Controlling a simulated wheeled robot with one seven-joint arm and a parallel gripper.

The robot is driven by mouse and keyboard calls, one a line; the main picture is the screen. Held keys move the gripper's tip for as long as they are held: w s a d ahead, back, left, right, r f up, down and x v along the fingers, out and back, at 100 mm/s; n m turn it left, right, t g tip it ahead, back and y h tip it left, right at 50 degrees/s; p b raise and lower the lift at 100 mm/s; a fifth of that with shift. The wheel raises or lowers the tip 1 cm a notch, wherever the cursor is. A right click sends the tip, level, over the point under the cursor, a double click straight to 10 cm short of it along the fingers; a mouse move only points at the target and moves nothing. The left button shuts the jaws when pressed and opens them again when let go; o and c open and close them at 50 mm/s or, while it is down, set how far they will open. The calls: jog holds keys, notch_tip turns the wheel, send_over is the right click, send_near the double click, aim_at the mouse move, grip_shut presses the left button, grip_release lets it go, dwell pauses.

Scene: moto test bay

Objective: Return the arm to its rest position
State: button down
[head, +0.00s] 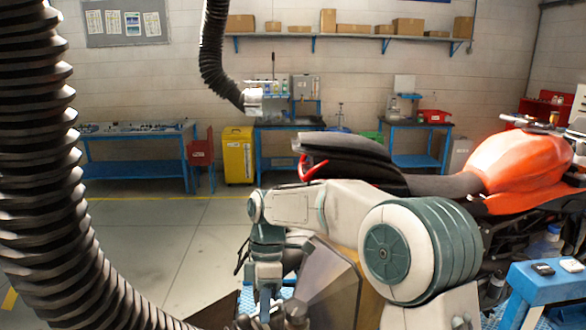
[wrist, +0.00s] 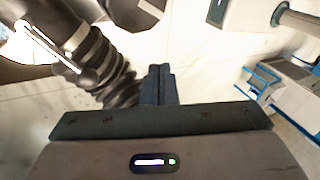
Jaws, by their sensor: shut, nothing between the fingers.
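My arm folds across the lower middle of the head view, in front of the motorcycle, with its forearm pointing down. My gripper's end is low in that view and hard to make out there. In the wrist view my gripper (wrist: 158,84) shows two dark fingers pressed together, shut with nothing between them. A black ribbed hose (wrist: 106,68) shows behind the fingers, to their left.
A thick ribbed hose (head: 38,150) hangs close on the left. The orange motorcycle (head: 525,165) stands behind my arm, right. A blue stand (head: 540,286) is at the lower right. A blue workbench (head: 140,131) and yellow cabinet (head: 238,157) line the back. Floor at left centre is clear.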

jog(key=s+d+m+t+b, duration=0.1)
jog(key=s+d+m+t, duration=0.3)
jog(key=s+d+m, duration=0.4)
jog(key=s+d+m+t+b, duration=0.1)
jog(key=s+d+m+t, duration=0.3)
jog(key=s+d+m, duration=0.4)
jog(key=d+m, duration=0.4)
jog(key=shift+s+d+t+b, duration=0.3)
jog(key=shift+d+t, duration=0.1)
